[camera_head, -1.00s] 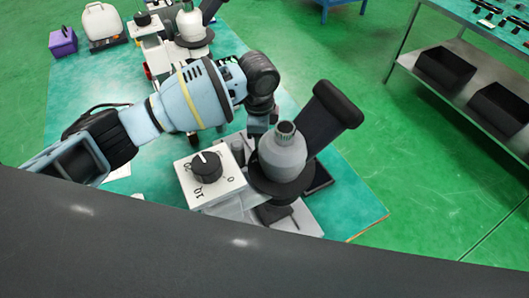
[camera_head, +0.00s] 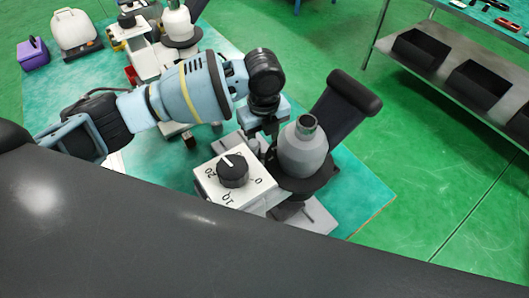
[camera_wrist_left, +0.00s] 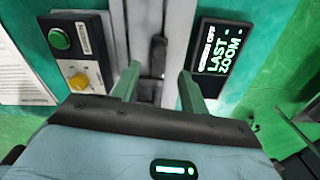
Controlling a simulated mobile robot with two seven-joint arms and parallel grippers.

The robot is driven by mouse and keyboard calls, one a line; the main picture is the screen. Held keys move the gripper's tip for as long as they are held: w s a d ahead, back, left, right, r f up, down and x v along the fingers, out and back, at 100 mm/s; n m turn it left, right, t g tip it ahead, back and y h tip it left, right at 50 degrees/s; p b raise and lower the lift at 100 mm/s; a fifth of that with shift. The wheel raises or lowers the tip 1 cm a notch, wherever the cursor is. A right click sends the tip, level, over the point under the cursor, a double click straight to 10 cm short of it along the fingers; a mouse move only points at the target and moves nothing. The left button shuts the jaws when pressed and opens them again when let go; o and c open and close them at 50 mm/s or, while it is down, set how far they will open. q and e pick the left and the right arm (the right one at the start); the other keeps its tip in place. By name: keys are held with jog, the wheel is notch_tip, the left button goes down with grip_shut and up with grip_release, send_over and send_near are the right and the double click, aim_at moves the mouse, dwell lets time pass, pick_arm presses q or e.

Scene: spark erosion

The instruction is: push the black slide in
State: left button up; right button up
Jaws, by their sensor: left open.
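A small black piece (camera_wrist_left: 158,52), which looks like the black slide, sits upright on a light grey rail in the left wrist view. My left gripper (camera_wrist_left: 158,84) is open, with its two greenish fingers on either side of the rail just below the slide. My right gripper is not in view.
A white box with a black dial (camera_head: 233,172) stands in front of the device. In the wrist view, a control box with a green button (camera_wrist_left: 59,39) is left and a black sign (camera_wrist_left: 216,58) right. Another device (camera_head: 178,25) stands behind on the teal table.

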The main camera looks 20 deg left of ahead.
aim_at(264, 155)
pick_arm(q)
notch_tip(264, 155, down, 8)
jog(key=shift+r, duration=0.25)
grip_shut()
dwell(0.4)
